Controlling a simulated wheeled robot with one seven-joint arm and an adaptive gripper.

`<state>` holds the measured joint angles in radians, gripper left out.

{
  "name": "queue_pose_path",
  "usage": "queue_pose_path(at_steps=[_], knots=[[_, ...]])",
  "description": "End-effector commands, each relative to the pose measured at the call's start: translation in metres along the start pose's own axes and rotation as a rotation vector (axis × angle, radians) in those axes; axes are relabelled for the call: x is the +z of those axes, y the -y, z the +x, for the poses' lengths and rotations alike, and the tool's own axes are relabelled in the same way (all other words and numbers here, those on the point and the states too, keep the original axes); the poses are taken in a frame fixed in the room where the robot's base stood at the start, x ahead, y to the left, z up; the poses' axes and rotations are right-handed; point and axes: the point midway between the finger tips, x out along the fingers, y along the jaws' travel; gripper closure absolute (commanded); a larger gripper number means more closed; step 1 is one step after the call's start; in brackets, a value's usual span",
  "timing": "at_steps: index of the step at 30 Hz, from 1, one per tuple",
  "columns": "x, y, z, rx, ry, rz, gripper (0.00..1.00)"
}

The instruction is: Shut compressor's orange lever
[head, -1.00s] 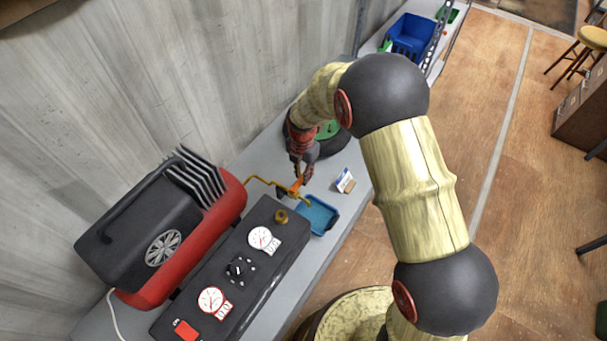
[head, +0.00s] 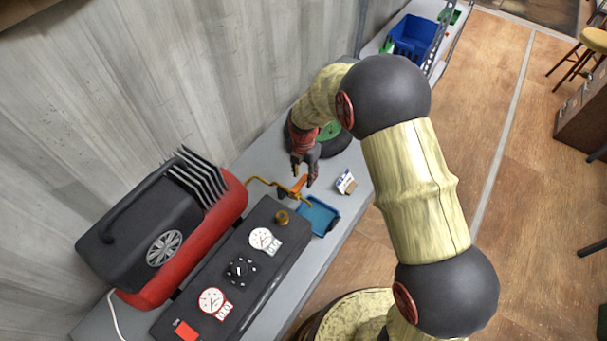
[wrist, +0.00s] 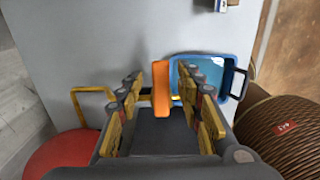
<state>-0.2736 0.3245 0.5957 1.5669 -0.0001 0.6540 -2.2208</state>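The compressor (head: 150,230) stands on the grey bench, with a black top, a red tank and a dark gauge panel (head: 238,268). Its orange lever (head: 298,186) sits on the yellow pipe just beyond the panel's far end. My gripper (head: 305,180) is at the lever, pointing down. In the wrist view the lever (wrist: 161,88) stands between the two spread fingers of my gripper (wrist: 160,98), with a gap on each side. The fingers hold nothing.
A blue tray (head: 318,216) lies close beside the lever. A small white and blue box (head: 345,182) stands to the right. A dark wheel with a green hub (head: 330,133) is behind my gripper. The wall runs along the bench's left side.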

Motion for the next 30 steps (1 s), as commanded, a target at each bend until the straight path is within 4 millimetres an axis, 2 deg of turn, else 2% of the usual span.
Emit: queue_pose_path(at_steps=[5, 15, 21, 30], knots=[[0.000, 0.000, -0.009, 0.001, 0.001, 0.000, 0.64], [0.001, -0.001, -0.074, 0.003, 0.003, 0.000, 0.64], [0.001, -0.001, -0.106, 0.002, 0.002, 0.000, 0.64], [0.000, 0.000, -0.120, 0.000, 0.000, 0.000, 0.64]])
